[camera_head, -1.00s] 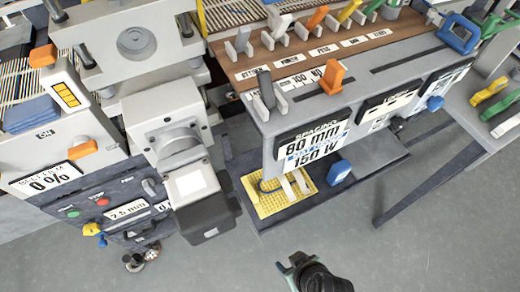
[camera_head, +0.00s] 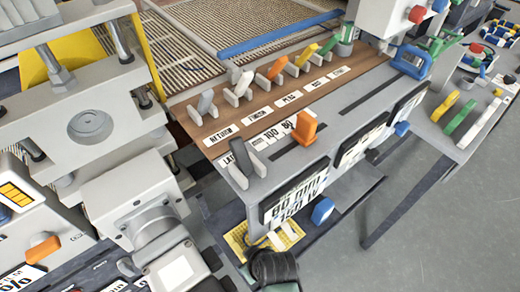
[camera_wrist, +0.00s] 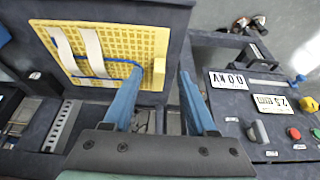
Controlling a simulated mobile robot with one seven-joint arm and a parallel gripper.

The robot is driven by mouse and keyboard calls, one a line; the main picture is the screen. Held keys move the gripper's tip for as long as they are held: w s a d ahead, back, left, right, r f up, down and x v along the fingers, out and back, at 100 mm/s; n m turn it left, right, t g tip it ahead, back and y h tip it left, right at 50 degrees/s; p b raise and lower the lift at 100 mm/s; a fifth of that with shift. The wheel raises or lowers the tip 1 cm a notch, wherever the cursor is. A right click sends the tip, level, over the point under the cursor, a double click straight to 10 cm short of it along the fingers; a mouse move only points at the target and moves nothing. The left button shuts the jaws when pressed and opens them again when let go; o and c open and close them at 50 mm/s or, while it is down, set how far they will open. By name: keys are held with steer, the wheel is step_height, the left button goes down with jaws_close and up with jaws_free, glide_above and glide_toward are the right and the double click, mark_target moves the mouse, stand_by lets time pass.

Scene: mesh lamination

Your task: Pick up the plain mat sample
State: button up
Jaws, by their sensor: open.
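A yellow perforated mat (camera_wrist: 120,42) lies on a dark shelf in the wrist view. I cannot tell for sure that this is the plain mat sample. In the head view the yellow mat (camera_head: 237,239) shows under the front of the bench, partly hidden. My gripper (camera_wrist: 161,72) is open, its two blue fingers apart, with the tab between their tips in the picture. Contact cannot be told. In the head view my dark gripper (camera_head: 274,264) is just below the mat.
The bench (camera_head: 240,182) with levers and an orange knob (camera_head: 305,128) overhangs the mat. A grey machine (camera_head: 140,215) stands to the left. A dark panel (camera_wrist: 265,115) with displays and buttons is right of my fingers. Open floor (camera_head: 440,235) lies at the right.

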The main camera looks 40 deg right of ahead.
steer(key=shift+w, duration=0.25)
steer(key=shift+w+b+x, duration=0.15)
steer(key=shift+b+x, duration=0.15)
steer(key=shift+x, duration=1.05)
steer(key=shift+w+b+x, duration=0.2)
steer(key=shift+b+x, duration=0.1)
steer(key=shift+x, duration=1.05)
steer(key=shift+r, duration=0.15)
jaws_close()
